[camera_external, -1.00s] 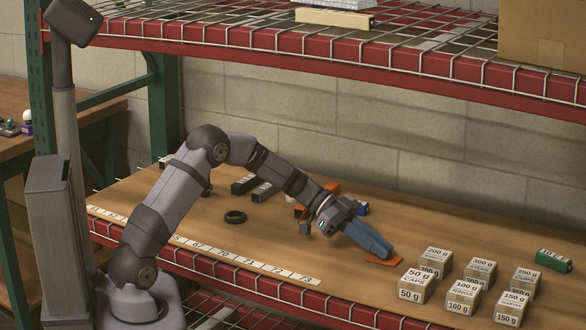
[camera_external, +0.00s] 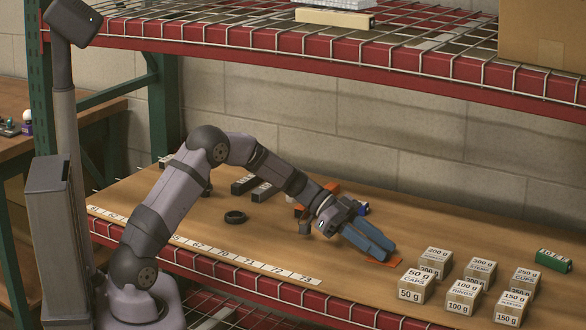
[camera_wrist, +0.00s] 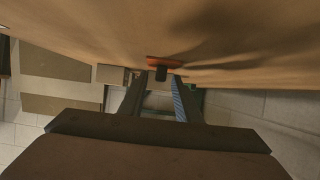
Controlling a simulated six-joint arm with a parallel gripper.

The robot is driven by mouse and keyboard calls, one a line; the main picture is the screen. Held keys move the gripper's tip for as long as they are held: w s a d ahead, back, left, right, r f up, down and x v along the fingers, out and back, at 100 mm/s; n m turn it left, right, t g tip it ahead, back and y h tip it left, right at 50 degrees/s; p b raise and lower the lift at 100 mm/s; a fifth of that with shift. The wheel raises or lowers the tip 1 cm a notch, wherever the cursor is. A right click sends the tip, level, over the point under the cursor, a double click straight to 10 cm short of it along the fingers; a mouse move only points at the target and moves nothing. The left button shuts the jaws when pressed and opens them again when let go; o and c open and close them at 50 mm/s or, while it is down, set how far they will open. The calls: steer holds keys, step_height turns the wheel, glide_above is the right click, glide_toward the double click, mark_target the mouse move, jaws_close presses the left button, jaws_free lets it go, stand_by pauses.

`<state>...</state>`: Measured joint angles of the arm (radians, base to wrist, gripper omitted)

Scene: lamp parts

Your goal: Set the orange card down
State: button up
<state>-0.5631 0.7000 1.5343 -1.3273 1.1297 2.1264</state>
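The orange card (camera_external: 384,263) lies on the wooden shelf, partly hidden behind my fingertips in the outside view. In the wrist view the orange card (camera_wrist: 163,61) shows as a thin strip just beyond the fingertips, with a small dark piece at it that I cannot identify. My gripper (camera_external: 387,254) reaches down and to the right, its blue fingers spread with a gap between them. In the wrist view my gripper (camera_wrist: 155,80) also shows two separate fingers and holds nothing. The fingertips are low, close to the card; whether they touch it is hidden.
Several labelled weight boxes (camera_external: 463,297) stand right of the card. A green block (camera_external: 553,260) lies farther right. A black ring (camera_external: 235,217) and dark blocks (camera_external: 262,191) lie to the left. An orange object (camera_external: 332,187) sits behind my wrist. The upper shelf (camera_external: 400,63) hangs above.

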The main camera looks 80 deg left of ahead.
steer(key=v, duration=1.2)
steer(key=shift+b, duration=0.3)
